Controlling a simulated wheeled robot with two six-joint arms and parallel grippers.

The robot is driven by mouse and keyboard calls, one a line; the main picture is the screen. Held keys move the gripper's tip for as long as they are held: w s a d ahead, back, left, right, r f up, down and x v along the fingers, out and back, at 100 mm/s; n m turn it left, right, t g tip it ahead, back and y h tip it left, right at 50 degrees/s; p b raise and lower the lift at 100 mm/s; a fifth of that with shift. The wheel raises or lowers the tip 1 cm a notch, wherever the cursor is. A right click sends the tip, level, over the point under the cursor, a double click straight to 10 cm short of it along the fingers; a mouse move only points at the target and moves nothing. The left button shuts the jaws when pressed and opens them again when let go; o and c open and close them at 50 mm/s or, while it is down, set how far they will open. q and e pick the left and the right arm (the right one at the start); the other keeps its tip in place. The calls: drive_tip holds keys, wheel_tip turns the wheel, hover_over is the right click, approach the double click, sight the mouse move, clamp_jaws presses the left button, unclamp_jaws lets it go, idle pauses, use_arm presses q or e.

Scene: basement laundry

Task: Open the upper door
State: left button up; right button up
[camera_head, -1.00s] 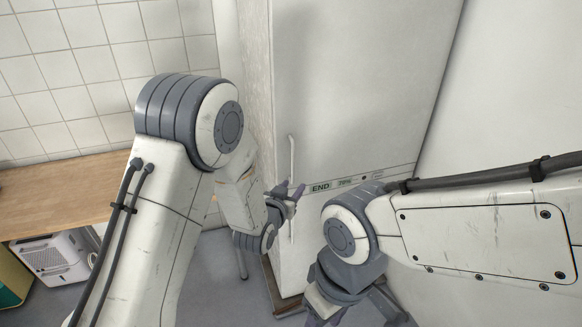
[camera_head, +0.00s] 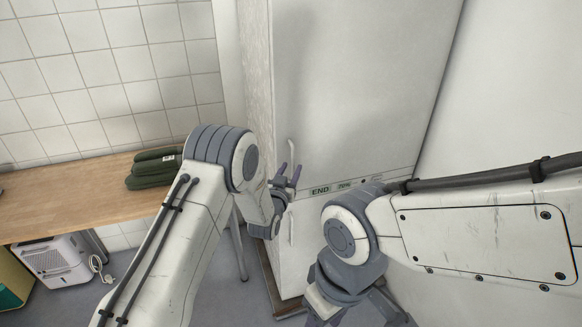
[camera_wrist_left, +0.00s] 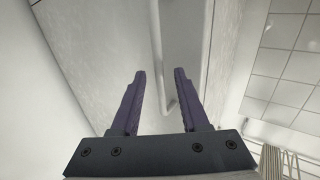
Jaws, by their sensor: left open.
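The upper door (camera_head: 365,80) is the tall pale front of a white fridge-like appliance and looks shut. Its slim white vertical handle (camera_head: 291,152) is near the door's left edge, above a display strip. My left gripper (camera_head: 285,174) is open at the handle's lower part. In the left wrist view its two purple fingers (camera_wrist_left: 160,71) point along the appliance, and the pale handle bar (camera_wrist_left: 164,90) runs between them. I cannot tell whether either finger touches it. My right gripper (camera_head: 350,306) is low in the head view, partly hidden by its own arm and cut off.
A display strip (camera_head: 340,186) reads "END". A second handle bar (camera_head: 291,228) is below it. A wooden counter (camera_head: 70,200) with folded dark green cloths (camera_head: 153,169) is at left, a white box-like appliance (camera_head: 58,260) under it. A white wall is at right.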

use_arm(q)
drive_tip(key=shift+w+d, duration=0.1)
drive_tip(key=shift+w, duration=0.3)
drive_tip(key=shift+c, duration=0.3)
clamp_jaws()
idle(1.0)
